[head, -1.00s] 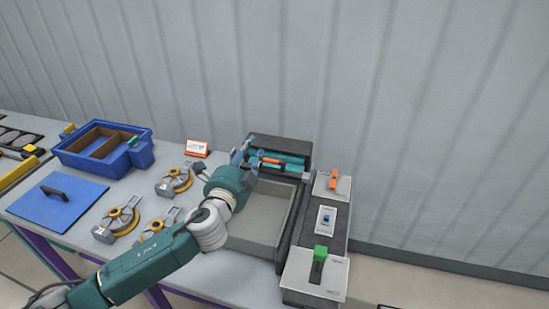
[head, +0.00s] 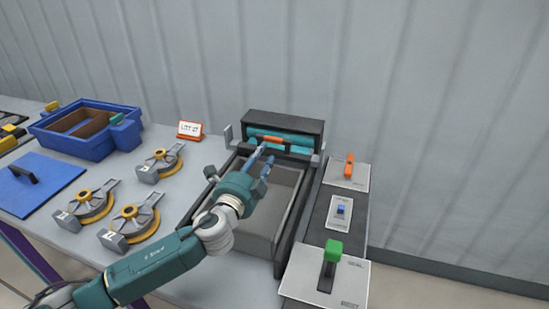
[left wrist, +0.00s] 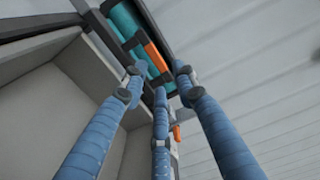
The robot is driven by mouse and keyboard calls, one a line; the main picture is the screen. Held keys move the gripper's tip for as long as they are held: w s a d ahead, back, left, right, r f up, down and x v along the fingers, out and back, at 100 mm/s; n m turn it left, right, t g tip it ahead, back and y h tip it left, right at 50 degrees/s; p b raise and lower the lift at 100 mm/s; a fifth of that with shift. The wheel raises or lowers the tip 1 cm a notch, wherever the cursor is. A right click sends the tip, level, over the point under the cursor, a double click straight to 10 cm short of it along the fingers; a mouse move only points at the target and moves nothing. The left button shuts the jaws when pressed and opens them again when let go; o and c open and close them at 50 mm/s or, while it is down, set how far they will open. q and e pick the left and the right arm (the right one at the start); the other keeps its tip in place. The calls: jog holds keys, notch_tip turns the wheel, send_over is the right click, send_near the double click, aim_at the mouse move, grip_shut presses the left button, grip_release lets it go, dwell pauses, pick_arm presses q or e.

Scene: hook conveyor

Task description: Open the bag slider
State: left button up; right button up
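The machine (head: 292,224) has a grey open bin with teal rollers (head: 290,139) at its back. An orange bar (head: 265,138) lies across the front of the rollers; in the left wrist view it shows as an orange strip (left wrist: 157,57) on a dark mount. I cannot tell for sure that this is the bag slider. My left gripper (head: 267,155) is over the back of the bin, just in front of the orange bar. Its blue fingers (left wrist: 160,80) are spread, with nothing between them; the bar shows beyond the tips. My right gripper is out of view.
A control panel right of the bin has an orange lever (head: 349,168), a blue switch (head: 341,210) and a green-topped lever (head: 332,252). Several grey-yellow clamp-like parts (head: 132,222), a blue crate (head: 45,130) and a small sign (head: 190,130) are at left. A wall is behind.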

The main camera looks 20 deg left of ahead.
aim_at(274, 142)
pick_arm(q)
jog(key=w+b, duration=0.1)
jog(key=w, duration=0.2)
jog(key=w+f+b, duration=0.1)
jog(key=w, duration=0.2)
jog(key=w+b, duration=0.1)
jog(key=w, duration=0.3)
jog(key=shift+d+f, duration=0.15)
jog(key=shift+f, duration=0.15)
jog(key=shift+w, duration=0.4)
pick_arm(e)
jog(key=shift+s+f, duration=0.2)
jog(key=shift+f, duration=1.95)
pick_arm(q)
grip_shut()
